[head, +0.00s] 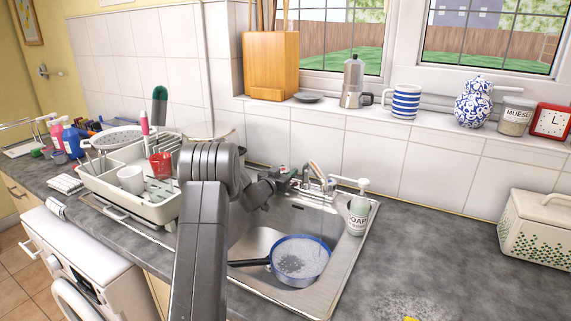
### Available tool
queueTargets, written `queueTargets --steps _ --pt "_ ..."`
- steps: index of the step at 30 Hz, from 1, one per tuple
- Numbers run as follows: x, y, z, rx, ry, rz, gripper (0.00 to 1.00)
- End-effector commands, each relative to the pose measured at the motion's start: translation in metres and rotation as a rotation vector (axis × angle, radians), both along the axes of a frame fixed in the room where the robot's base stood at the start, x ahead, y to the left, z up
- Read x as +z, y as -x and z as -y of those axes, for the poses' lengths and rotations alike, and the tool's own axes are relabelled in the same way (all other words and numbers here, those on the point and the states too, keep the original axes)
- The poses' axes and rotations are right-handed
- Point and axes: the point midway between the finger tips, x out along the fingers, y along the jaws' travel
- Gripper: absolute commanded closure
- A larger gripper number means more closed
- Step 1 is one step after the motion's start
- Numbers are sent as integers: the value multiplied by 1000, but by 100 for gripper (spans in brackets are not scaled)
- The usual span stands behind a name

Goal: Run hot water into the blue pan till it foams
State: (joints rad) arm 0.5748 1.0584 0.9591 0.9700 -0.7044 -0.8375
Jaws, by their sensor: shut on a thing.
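The blue pan (327,262) sits in the metal sink (338,282), its dark handle pointing left. Its inside looks pale grey-white and speckled; I cannot tell clearly how much is water or foam. The chrome tap (318,170) stands at the back of the sink, with its spout above the basin. My gripper (287,176) is at the tap's left side, shut on what appears to be the left tap handle. The fingers are small and partly hidden, and no running stream is clear.
A soap bottle (359,212) stands at the sink's right back corner. A dish rack (128,195) with a red cup (160,165) and a white mug (131,179) is left of my arm. The right counter (440,240) is mostly clear, with a patterned bin (540,232) farther right.

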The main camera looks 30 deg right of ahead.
Motion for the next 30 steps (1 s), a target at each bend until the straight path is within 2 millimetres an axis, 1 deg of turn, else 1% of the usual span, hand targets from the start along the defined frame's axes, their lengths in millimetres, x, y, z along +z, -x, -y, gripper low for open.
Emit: queueTargets --steps 1,2,12,23,24,26,27,30 --pt "8 -1 0 -20 1 2 80" --pt "9 -1 0 -35 2 2 80" --pt "5 3 1 -210 3 2 80" --pt "2 4 1 -232 2 1 80" --pt "2 4 1 -232 2 1 55" --pt "2 4 1 -231 3 0 43" --pt "2 4 1 -231 2 0 35" --pt "1 4 1 -231 1 0 35"
